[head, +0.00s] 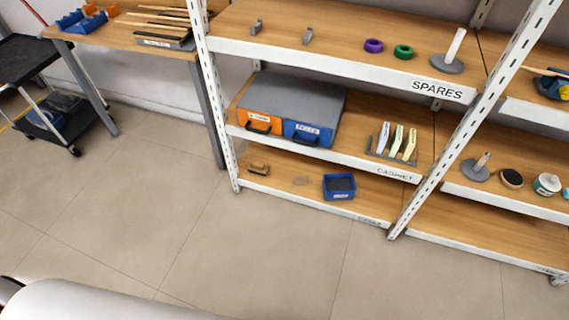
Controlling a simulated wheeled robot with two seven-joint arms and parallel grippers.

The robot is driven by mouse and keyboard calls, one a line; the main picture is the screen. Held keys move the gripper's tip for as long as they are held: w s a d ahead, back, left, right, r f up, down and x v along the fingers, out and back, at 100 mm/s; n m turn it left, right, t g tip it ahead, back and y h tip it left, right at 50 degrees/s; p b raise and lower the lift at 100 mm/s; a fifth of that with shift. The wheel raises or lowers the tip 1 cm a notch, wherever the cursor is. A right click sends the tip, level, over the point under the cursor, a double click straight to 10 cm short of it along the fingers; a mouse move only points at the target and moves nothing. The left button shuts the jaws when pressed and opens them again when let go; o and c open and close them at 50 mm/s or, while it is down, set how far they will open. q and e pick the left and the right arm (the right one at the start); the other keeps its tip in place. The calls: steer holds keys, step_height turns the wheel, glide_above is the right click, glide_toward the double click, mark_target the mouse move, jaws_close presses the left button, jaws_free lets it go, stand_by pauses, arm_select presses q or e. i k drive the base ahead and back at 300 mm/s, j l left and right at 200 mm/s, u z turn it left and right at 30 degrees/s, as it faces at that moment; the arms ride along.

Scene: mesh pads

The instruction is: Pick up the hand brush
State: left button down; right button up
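A small brown block-shaped thing (259,168), which looks like the hand brush, lies on the bottom shelf of the left rack bay, near the left post. It is too small to make out bristles clearly. Neither of my grippers is in view, and nothing of mine touches the shelf.
The white-framed rack (330,205) has a blue bin (339,187) and a faint flat thing (301,181) right of the brown block. Drawer boxes (293,106) sit above. A workbench (120,27) and black cart (35,65) stand left. The floor (250,255) before the rack is clear.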

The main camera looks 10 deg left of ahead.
mark_target(255, 167)
steer(key=i+j+z, duration=0.3)
steer(key=j, duration=0.4)
steer(key=j+z, duration=0.3)
steer(key=j, duration=0.4)
steer(key=i+j+z, duration=0.1)
steer(key=j+z, duration=0.2)
steer(key=j, duration=0.45)
